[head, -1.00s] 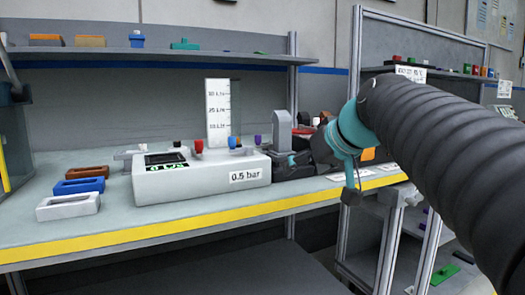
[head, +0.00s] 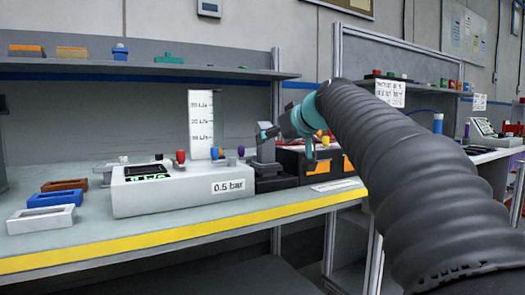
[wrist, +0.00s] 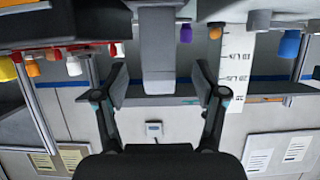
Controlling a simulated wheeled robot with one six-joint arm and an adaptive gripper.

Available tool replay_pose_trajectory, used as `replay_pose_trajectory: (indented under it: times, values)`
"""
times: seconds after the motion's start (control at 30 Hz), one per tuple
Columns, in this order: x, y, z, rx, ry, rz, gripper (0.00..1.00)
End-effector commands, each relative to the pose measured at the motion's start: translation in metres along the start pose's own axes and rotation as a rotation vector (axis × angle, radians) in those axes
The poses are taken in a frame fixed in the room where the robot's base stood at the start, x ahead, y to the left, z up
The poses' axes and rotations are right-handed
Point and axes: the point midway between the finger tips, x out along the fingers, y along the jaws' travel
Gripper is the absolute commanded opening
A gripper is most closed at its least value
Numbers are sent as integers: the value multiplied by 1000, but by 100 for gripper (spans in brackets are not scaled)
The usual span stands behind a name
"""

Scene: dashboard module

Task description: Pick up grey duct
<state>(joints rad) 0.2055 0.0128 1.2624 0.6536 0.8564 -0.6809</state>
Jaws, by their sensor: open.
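The grey duct (wrist: 158,50) is an upright grey piece in the upper middle of the wrist view, which looks upside down. My gripper (wrist: 161,82) is open, with one finger on each side of the duct's end; a gap shows on both sides. In the head view the grey duct (head: 265,152) stands just right of the white 0.5 bar box, on a dark base. My gripper (head: 266,133) is at its upper part there and partly hides it.
The white box (head: 180,190) with coloured knobs and an upright scale (head: 201,125) stand left of the duct. Brown, blue and white trays (head: 45,218) lie further left. An orange-fronted dark bin (head: 295,160) is behind on the right. A shelf (head: 150,72) runs above.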

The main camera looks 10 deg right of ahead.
Motion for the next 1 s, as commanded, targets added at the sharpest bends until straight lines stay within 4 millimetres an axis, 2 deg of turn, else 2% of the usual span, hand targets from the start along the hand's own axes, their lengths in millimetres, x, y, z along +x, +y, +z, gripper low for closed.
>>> replay_pose_trajectory:
  times: [0.27,0.53,0.8,0.87,1.0]
  values:
    - [16,1,-1,1,-1,0,71]
    - [52,1,-2,0,-2,0,71]
    - [56,2,-2,0,0,2,71]
    - [56,2,-2,0,0,2,58]
    - [56,2,-2,0,0,2,23]
